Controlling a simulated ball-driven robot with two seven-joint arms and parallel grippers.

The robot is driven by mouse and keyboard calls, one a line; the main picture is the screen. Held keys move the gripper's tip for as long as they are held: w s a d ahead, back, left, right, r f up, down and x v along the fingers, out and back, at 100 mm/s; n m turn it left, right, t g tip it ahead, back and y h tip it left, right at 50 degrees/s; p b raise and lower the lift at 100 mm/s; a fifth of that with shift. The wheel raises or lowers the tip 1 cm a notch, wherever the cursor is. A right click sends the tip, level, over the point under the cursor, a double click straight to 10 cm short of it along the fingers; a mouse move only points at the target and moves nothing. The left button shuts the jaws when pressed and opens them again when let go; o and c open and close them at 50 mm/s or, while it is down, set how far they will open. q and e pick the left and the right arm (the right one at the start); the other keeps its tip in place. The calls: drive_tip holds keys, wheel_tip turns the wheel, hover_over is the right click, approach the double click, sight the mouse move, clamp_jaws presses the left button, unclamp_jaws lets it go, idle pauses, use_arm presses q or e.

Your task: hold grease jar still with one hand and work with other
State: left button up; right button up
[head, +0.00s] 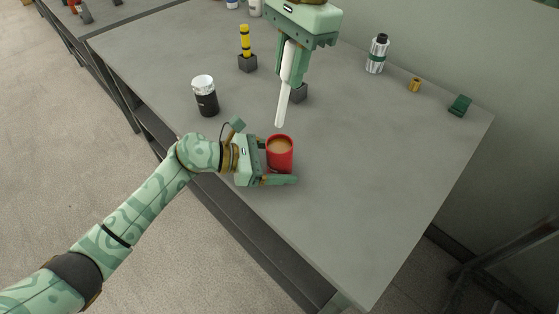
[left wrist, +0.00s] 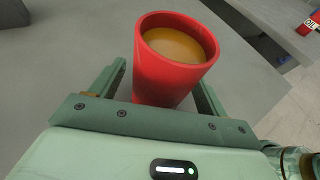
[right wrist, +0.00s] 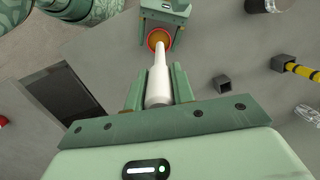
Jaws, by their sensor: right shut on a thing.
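The grease jar is a red cup (head: 279,160) filled with tan grease, standing upright on the table. It also shows in the left wrist view (left wrist: 168,80) and, from above, in the right wrist view (right wrist: 151,40). My left gripper (head: 281,165) is low at the table with its fingers on either side of the jar, open around it. My right gripper (head: 290,72) points down and is shut on a white spatula (head: 281,112). The spatula (right wrist: 158,85) hangs with its tip above and behind the jar's rim in the head view, apart from the grease.
A yellow-black tool (head: 245,40) stands in a grey block (head: 247,63); another grey block (head: 299,94) is partly behind the right gripper. A silver bottle (head: 377,55), brass piece (head: 415,85) and green block (head: 460,105) stand right. The front right is clear.

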use_arm(q)
drive_tip(key=v, duration=1.2)
drive_tip(key=shift+s, duration=0.1)
